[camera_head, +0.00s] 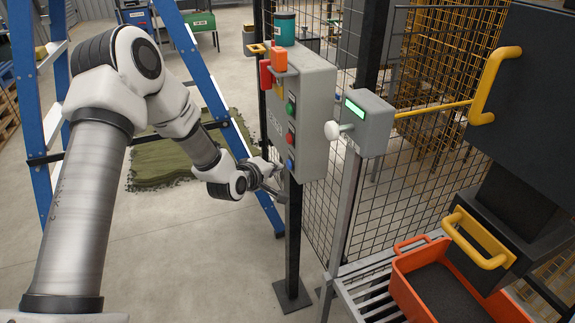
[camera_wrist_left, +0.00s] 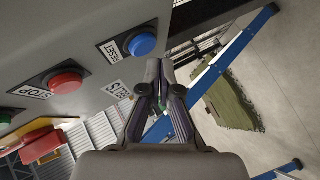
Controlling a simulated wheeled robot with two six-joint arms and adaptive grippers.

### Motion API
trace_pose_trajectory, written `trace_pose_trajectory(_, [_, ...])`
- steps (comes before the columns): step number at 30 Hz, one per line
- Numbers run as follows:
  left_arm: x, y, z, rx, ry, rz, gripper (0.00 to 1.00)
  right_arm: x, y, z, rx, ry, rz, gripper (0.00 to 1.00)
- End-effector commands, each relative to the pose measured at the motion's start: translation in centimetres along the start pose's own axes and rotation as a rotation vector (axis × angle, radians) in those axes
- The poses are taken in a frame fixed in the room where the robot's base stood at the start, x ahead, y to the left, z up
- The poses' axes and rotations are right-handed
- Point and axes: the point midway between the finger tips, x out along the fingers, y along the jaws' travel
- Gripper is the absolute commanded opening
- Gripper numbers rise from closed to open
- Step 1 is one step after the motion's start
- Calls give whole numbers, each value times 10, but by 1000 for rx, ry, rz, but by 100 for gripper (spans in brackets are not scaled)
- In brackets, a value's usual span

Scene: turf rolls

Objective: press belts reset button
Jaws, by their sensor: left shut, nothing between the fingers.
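The grey control box (camera_head: 309,115) on a black post carries a blue button (camera_head: 290,164) low on its front, below a red one and a green one. In the left wrist view the blue button (camera_wrist_left: 143,45) stands out from its dark plate, labelled RESET. My left gripper (camera_head: 279,183) is at the lower part of the box, just beside and below the blue button. In the wrist view its fingers (camera_wrist_left: 160,68) are shut and empty, to the right of the button. I cannot tell whether they touch the box. My right gripper is not in view.
The red STOP button (camera_wrist_left: 66,84) is close to the blue one. A blue ladder (camera_head: 215,95) stands behind my left arm, with green turf (camera_head: 160,165) on the floor. A mesh fence (camera_head: 335,200), a small grey box with a screen (camera_head: 366,125) and an orange crate (camera_head: 410,285) are to the right.

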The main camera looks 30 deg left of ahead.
Motion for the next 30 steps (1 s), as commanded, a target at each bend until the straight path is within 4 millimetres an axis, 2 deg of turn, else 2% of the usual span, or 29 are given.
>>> trace_pose_trajectory(16, [-33,-22,-25,-4,1,-1,0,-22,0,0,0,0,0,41])
trace_pose_trajectory(30, [-35,-26,-25,0,0,0,0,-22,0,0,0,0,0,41])
